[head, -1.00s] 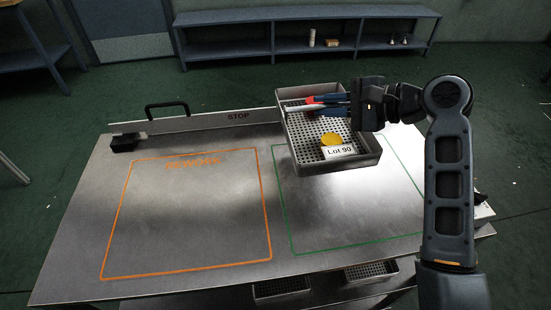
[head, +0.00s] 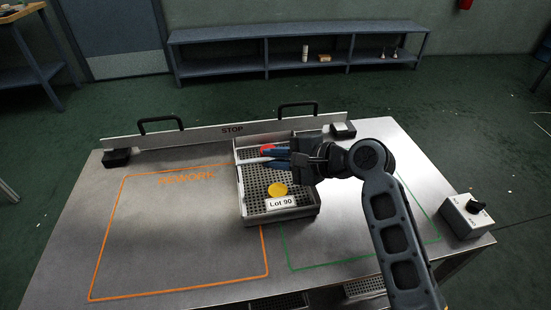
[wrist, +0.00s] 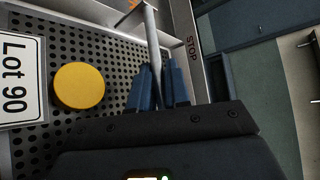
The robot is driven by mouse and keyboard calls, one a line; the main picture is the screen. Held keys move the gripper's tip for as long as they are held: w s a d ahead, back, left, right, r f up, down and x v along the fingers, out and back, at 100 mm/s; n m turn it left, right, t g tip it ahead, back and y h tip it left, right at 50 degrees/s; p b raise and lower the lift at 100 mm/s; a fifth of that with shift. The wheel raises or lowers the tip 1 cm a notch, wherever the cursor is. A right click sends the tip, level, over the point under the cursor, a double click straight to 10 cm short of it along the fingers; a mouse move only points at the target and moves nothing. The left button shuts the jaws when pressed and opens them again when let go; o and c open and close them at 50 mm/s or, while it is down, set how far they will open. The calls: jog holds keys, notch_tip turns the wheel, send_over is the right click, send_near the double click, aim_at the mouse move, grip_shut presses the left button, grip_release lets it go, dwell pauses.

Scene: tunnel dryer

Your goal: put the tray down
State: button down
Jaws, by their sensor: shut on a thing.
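A perforated metal tray (head: 308,210) with a white "Lot 90" label (head: 281,202) and a yellow disc (head: 278,190) hangs from my gripper (head: 272,157). My gripper's blue fingers are shut on the tray's bar, which shows between them in the wrist view (wrist: 153,45). In the head view the tray covers parts of the orange outline's right side and the green outline's left side. Whether its underside touches the table is hidden. The orange outline (head: 178,287) marked "REWORK" is on the left, the green outline (head: 335,262) on the right.
A rail marked "STOP" (head: 205,136) with two black handles runs along the table's back edge, close behind the tray. A control box with a knob (head: 465,215) stands at the right edge. The orange area's middle is clear. A blue-grey shelf (head: 215,60) stands by the wall.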

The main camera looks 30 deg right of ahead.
jog(key=c, duration=1.1)
grip_release()
jog(key=shift+s+d, duration=0.1)
jog(key=p+v, duration=0.1)
jog(key=v, duration=1)
jog(key=shift+s+r, duration=0.2)
jog(key=shift+s, duration=0.1)
jog(key=shift+d, duration=0.15)
